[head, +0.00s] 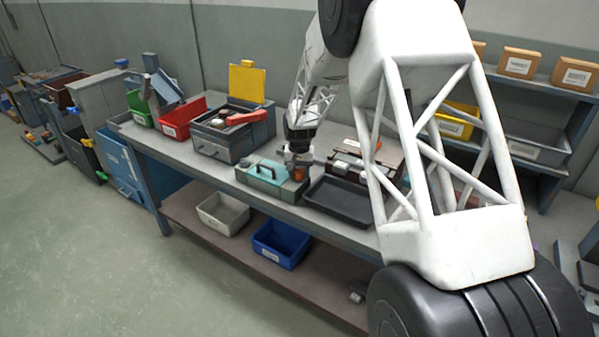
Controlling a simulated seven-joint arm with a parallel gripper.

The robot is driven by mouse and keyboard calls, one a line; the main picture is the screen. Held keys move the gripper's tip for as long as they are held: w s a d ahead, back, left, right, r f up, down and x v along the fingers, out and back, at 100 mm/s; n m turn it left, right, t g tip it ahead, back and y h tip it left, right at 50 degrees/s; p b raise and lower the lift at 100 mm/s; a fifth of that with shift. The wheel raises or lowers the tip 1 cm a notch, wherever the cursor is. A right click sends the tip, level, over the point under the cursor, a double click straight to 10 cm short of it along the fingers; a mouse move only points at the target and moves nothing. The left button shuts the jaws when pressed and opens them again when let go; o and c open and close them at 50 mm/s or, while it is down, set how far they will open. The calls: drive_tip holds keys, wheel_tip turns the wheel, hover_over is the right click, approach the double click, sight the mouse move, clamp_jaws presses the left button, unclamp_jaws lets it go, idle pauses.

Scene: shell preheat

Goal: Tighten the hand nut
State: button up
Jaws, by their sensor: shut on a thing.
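My gripper (298,160) points down over the right end of a teal-topped fixture (262,184) on the workbench. It is shut on a small orange-brown knob, which looks like the hand nut (299,174). The knob shows just under the jaws, at the fixture's right side. The fingertips and the nut's thread are too small and too covered to make out.
A black tray (338,214) lies close right of the fixture. A grey box with an open yellow lid (247,84) and a red handle (250,117) stands to the left. Red (184,118) and green (139,118) bins stand farther left. White (222,222) and blue (280,255) bins sit on the lower shelf.

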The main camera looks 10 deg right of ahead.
sight(299, 171)
drive_tip(key=shift+m, duration=0.6)
drive_tip(key=o, duration=0.9)
drive_tip(key=shift+r, duration=0.1)
drive_tip(key=shift+r, duration=3.85)
